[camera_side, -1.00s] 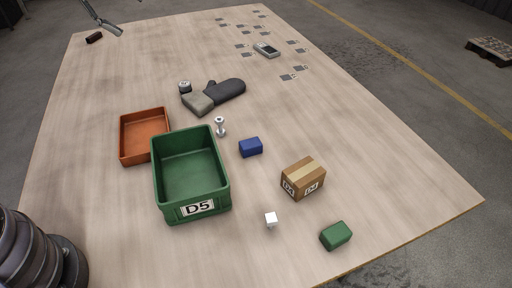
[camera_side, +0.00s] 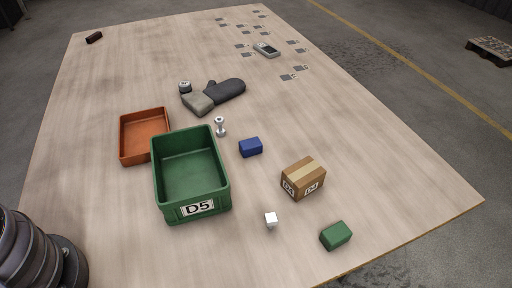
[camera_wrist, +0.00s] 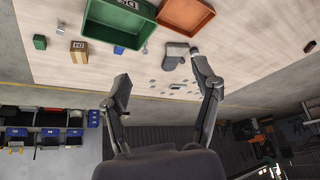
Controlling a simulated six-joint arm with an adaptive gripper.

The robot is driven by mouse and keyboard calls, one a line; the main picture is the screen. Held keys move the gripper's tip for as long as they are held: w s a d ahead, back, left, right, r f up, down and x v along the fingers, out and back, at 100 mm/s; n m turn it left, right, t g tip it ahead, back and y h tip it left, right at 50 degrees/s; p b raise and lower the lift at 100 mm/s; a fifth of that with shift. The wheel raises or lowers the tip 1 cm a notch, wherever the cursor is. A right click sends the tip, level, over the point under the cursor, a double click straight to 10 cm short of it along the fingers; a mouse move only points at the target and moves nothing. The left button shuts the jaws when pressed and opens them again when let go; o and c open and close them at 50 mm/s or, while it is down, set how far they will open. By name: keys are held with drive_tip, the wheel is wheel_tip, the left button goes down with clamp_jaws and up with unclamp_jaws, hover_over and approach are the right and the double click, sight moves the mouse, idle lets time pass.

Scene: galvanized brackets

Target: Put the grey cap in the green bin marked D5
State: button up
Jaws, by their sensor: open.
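The green bin marked D5 (camera_side: 190,212) stands upright on the table, and its visible inside is empty. It also shows at the top of the wrist view (camera_wrist: 118,20). A small round grey piece with a lighter top, which looks like the grey cap (camera_side: 185,87), sits by the dark mitt, behind the bins.
An orange tray (camera_side: 123,152) stands against the bin's left. A silver dumbbell-shaped part (camera_side: 220,127), blue block (camera_side: 251,147), carton (camera_side: 303,180), white cube (camera_side: 271,219) and green block (camera_side: 336,235) lie to the right. The mitt (camera_side: 225,92), a grey device (camera_side: 266,49) and several flat brackets lie farther back.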

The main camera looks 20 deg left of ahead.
drive_tip(key=w+d+r+m+h, duration=0.1)
drive_tip(key=w+d+m+h, duration=0.15)
drive_tip(key=w, duration=0.75)
drive_tip(key=w+d+m+h, duration=0.2)
drive_tip(key=w+d+h, duration=0.15)
drive_tip(key=w, duration=0.75)
drive_tip(key=n+t+y, duration=0.2)
drive_tip(key=t+y, duration=0.1)
drive_tip(key=y, duration=0.2)
hover_over(183, 84)
drive_tip(key=s, duration=0.9)
wheel_tip(183, 84, down, 32)
drive_tip(key=x, duration=0.7)
drive_tip(key=shift+w+a+r, duration=0.15)
drive_tip(key=shift+w+a, duration=0.1)
drive_tip(key=shift+x, duration=3.05)
drive_tip(key=shift+w+a+r, duration=0.1)
drive_tip(key=c, duration=1)
